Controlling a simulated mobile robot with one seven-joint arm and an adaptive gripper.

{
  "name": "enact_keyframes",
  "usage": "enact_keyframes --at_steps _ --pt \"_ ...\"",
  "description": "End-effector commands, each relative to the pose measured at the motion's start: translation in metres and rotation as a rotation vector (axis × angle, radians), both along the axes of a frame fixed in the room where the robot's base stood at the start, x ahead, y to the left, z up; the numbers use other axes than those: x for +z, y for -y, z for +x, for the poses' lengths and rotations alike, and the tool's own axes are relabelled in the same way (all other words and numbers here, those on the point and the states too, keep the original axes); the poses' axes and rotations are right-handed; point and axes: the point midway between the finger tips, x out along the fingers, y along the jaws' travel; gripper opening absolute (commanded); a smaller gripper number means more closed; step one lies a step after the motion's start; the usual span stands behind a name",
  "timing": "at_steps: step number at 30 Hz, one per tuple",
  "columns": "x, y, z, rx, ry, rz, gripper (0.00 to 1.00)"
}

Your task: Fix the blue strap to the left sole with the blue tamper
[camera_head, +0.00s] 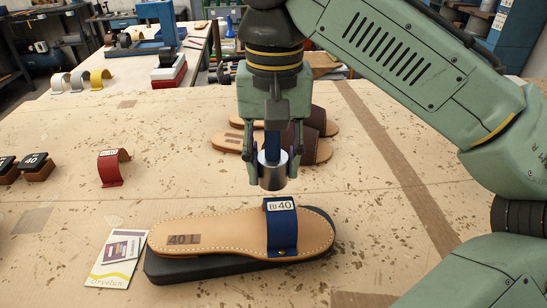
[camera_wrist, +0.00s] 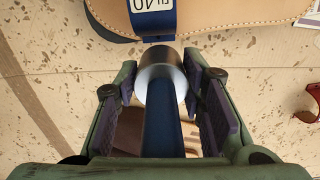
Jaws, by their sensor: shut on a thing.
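My gripper (camera_head: 273,165) is shut on the blue tamper. The tamper's steel head (camera_head: 272,176) points down and its blue handle (camera_wrist: 161,131) runs up between my fingers. The blue strap (camera_head: 281,233), marked EU 40, arches over the left sole (camera_head: 210,237), a tan sole marked 40 L. The sole lies on a dark base (camera_head: 215,266). The tamper is held above and behind the strap, apart from it in the head view. In the wrist view the strap (camera_wrist: 153,18) shows just past the tamper head. A brass stud shows on the strap's near end.
A printed card (camera_head: 117,258) lies left of the sole. A red strap (camera_head: 114,168) and dark blocks marked 40 (camera_head: 36,166) stand farther left. Brown sandals (camera_head: 315,145) lie behind my gripper. The table right of the sole is clear.

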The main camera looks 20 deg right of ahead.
Motion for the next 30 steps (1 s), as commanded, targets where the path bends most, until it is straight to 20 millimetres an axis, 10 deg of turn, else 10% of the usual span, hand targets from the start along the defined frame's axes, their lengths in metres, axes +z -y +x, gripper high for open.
enact_keyframes --at_steps 8,30 --pt "-0.037 0.0 0.0 0.003 -0.001 0.003 0.03" --pt "0.0 0.0 0.0 0.0 0.0 0.0 0.03"
